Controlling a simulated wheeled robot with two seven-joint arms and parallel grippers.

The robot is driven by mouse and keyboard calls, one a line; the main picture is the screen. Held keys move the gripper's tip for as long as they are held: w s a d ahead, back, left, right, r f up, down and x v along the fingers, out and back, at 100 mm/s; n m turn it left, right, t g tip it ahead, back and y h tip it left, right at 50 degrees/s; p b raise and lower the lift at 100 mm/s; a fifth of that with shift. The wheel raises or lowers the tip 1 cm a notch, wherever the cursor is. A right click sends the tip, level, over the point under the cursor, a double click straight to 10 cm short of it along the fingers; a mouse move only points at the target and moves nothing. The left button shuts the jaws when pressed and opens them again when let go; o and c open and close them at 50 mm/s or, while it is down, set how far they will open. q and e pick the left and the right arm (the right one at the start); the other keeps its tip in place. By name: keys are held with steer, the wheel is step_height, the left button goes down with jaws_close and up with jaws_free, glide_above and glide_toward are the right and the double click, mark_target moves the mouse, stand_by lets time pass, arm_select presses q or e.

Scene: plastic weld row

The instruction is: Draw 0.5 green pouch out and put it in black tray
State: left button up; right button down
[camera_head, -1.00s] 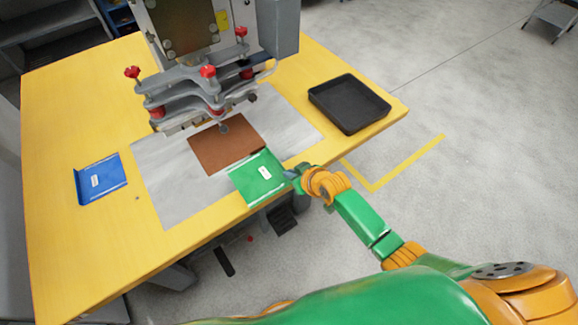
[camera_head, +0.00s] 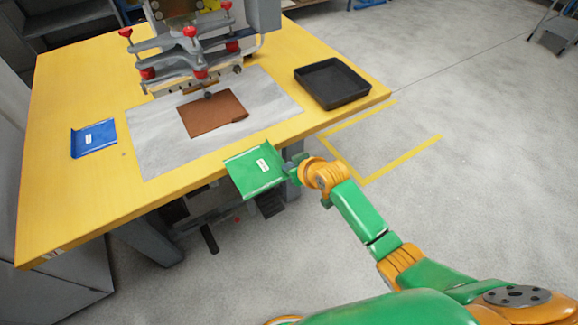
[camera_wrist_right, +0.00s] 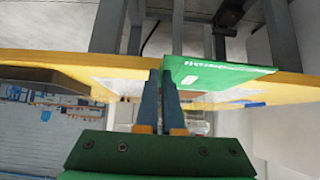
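The green pouch (camera_head: 254,170) with a white label is off the machine's brown pad, at the table's front edge in the head view. My right gripper (camera_head: 288,171) is shut on the pouch's right side. In the right wrist view the fingers (camera_wrist_right: 173,103) are close together at the left end of the green pouch (camera_wrist_right: 215,73). The black tray (camera_head: 332,84) stands empty at the table's right corner, beyond the gripper. My left gripper is not in view.
The welding machine (camera_head: 190,45) with red knobs stands at the back of the yellow table (camera_head: 70,195). The brown pad (camera_head: 212,113) lies bare on a grey plate (camera_head: 155,150). A blue pouch (camera_head: 94,139) lies at the left.

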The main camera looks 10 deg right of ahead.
steer(key=s+d+p, duration=0.2)
steer(key=s+p, duration=0.1)
steer(key=s, duration=0.3)
steer(key=s+d+p, duration=0.3)
steer(key=s, duration=0.4)
steer(key=shift+s+p, duration=0.3)
